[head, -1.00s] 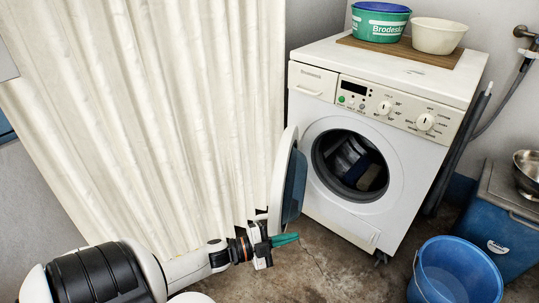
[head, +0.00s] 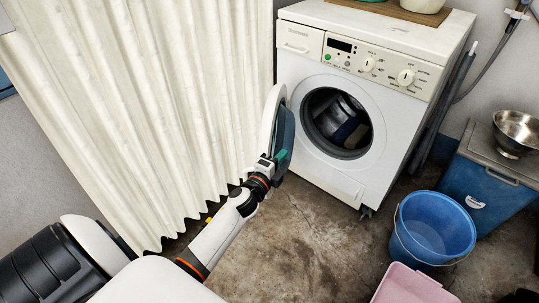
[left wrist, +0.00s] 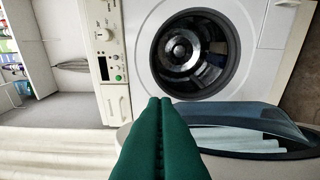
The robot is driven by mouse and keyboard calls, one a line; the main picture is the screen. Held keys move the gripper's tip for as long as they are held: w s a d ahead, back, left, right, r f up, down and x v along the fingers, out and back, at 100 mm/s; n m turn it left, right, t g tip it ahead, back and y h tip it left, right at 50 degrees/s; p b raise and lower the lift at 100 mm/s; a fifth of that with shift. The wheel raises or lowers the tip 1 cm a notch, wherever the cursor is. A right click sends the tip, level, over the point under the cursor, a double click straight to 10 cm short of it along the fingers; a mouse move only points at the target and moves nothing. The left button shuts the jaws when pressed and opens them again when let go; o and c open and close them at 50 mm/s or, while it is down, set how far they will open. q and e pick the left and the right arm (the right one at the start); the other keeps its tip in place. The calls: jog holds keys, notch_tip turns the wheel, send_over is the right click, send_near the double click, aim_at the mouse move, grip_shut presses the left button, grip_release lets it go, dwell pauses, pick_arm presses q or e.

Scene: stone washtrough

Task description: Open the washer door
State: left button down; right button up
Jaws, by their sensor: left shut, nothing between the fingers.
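The white washer (head: 365,150) stands at the back wall. Its round washer door (head: 267,125) is swung wide open to the left, standing out from the front, its dark glass bowl (head: 287,130) facing right. The drum opening (head: 337,123) is uncovered, with dark cloth inside. My left gripper (head: 280,157) is at the door's lower part, its green fingertips over the bowl side; I cannot tell whether they touch it. In the left wrist view its fingers (left wrist: 160,102) are shut and empty, with the door (left wrist: 245,128) beside them. My right gripper is out of view.
A cream curtain (head: 130,110) hangs close on the left, behind the door. A blue bucket (head: 434,228), a pink basin (head: 410,287) and a blue cooler (head: 490,180) with a metal bowl (head: 517,133) stand at the right. The floor (head: 310,240) before the washer is clear.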

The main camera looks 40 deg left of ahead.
aim_at(269, 153)
pick_arm(q)
jog(key=a, duration=0.3)
jog(key=shift+s+a, duration=0.2)
jog(key=shift+a, duration=0.15)
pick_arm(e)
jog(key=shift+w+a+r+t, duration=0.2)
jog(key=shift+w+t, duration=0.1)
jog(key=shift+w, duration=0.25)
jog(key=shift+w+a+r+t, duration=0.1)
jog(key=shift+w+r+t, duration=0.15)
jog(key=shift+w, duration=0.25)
pick_arm(q)
jog(key=shift+a, duration=0.1)
